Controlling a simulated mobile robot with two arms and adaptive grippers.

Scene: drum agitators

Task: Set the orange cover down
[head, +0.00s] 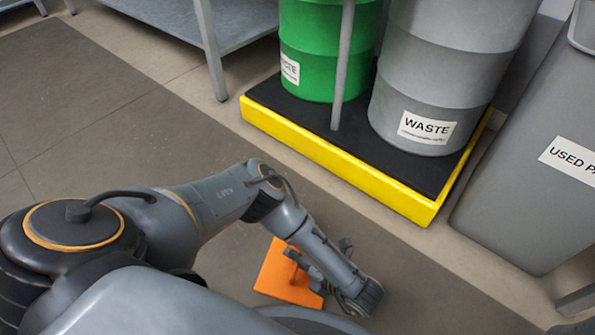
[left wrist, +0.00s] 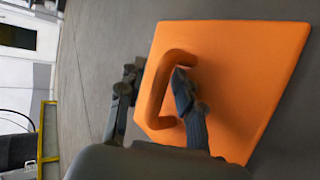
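The orange cover (head: 277,272) is a flat plate with a raised loop handle. In the head view it is low in the middle, against the grey floor, partly hidden by my left arm. I cannot tell whether it touches the floor. In the left wrist view the cover (left wrist: 238,92) fills the right half, with its handle (left wrist: 153,92) towards me. My left gripper (head: 318,267) is at the handle. In the left wrist view its fingers (left wrist: 157,88) stand either side of the handle bar, one inside the loop, with gaps showing; it looks open. My right gripper is not seen.
A yellow-edged spill pallet (head: 340,165) stands beyond, carrying a green drum (head: 325,50) and a grey waste drum (head: 430,80). A grey bin (head: 530,190) stands at the right. A metal table (head: 215,25) is at the back. The floor (head: 100,120) at left is clear.

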